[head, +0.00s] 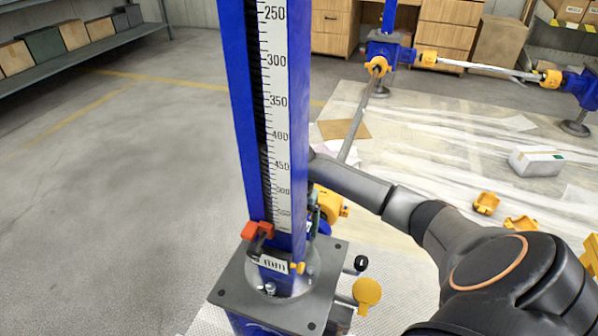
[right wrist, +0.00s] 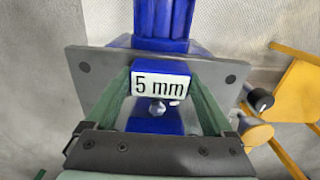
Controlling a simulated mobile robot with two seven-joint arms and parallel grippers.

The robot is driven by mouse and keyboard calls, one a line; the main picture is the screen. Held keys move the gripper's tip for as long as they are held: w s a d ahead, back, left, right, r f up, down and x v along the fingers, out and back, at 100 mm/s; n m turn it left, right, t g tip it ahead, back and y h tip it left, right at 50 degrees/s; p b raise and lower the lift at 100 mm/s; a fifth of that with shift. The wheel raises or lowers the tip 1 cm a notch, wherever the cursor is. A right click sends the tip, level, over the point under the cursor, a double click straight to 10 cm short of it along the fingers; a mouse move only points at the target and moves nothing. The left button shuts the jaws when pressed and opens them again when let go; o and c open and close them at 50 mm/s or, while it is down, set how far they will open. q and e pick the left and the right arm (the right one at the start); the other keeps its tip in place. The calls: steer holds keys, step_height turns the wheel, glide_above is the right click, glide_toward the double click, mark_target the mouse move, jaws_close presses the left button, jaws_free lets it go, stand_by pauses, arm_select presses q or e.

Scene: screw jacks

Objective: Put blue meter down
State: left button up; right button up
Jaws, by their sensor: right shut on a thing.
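The blue meter (head: 246,115) is a tall upright blue post with a white millimetre scale. It rises through the middle of the head view, its top out of the frame. Its foot is at a grey plate (head: 240,297) with corner holes; I cannot tell whether it bears on it. The lower part also shows in the right wrist view (right wrist: 158,18), with a "5 mm" label (right wrist: 160,86). My right gripper (right wrist: 160,95) has its green fingers on both sides of the labelled blue part, shut on it. In the head view the post mostly hides this gripper. My left gripper is not in view.
An orange-red piece (head: 256,228) sits low on the post. A yellow round knob (head: 367,291) and a black knob (head: 361,263) stick out right of the plate. Blue stands with rods (head: 490,69) and a white box (head: 536,162) are behind. The left floor is clear.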

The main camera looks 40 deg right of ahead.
steer(key=o, duration=1.4)
steer(key=shift+o, duration=0.2)
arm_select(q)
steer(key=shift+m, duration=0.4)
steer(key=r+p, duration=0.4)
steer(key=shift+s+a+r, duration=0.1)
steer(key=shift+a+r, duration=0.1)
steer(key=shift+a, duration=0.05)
arm_select(e)
step_height(320, 180, up, 12)
steer(key=shift+r, duration=0.1)
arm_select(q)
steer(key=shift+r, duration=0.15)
